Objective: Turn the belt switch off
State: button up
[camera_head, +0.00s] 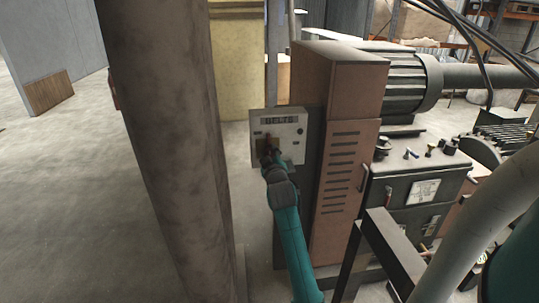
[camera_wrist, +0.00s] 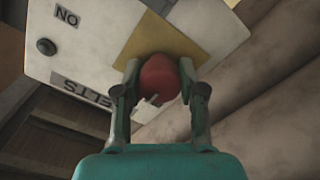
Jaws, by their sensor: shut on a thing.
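The belt switch is a pale panel (camera_head: 293,150) labelled "BELTS", fixed beside the brown cabinet. In the wrist view the panel (camera_wrist: 100,35) is tilted, with "ON" and part of the "BELTS" label readable. A red switch knob (camera_wrist: 159,78) sits on a yellow plate (camera_wrist: 168,40). My gripper (camera_wrist: 160,92) is shut on the red knob, one finger on each side. Which position the knob points to I cannot tell.
A thick column (camera_head: 165,130) stands close left of the panel. The brown cabinet (camera_head: 345,170) with vents is right of it, with machinery (camera_head: 410,185) farther right. A grey pipe (camera_head: 490,220) crosses the right foreground. Open floor (camera_head: 60,200) lies left of the column.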

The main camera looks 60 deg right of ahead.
dwell(0.4)
jog(key=o, duration=1.2)
jog(key=shift+c, duration=0.2)
jog(key=v, duration=1.2)
jog(key=shift+w, duration=0.1)
